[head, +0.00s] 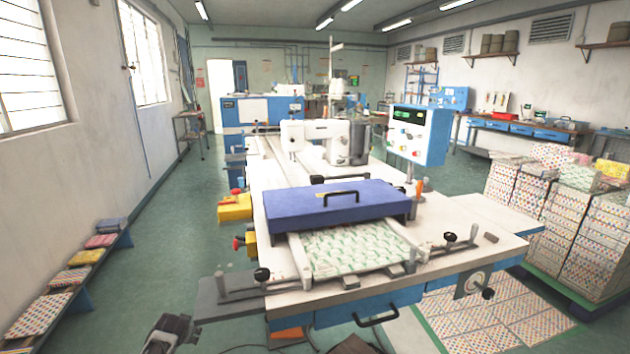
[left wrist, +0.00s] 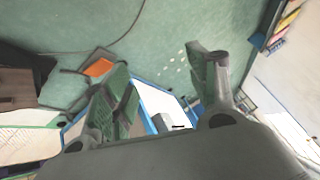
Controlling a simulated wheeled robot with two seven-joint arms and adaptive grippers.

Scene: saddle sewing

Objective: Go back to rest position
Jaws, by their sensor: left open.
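My left gripper (head: 168,334) is low at the bottom left of the head view, in front of and left of the sewing machine table (head: 450,262). It is apart from the table and nothing is in it. In the left wrist view its two fingers (left wrist: 160,78) stand wide apart, with green floor and part of the blue-and-white machine behind them. My right gripper does not show in either view.
A blue cover with a black handle (head: 345,202) lies above green-patterned fabric (head: 350,247) on the table. A grey plate (head: 215,300) juts from the table's left front corner. A low bench (head: 75,285) with fabric stacks lines the left wall. Green floor (head: 165,240) between is clear.

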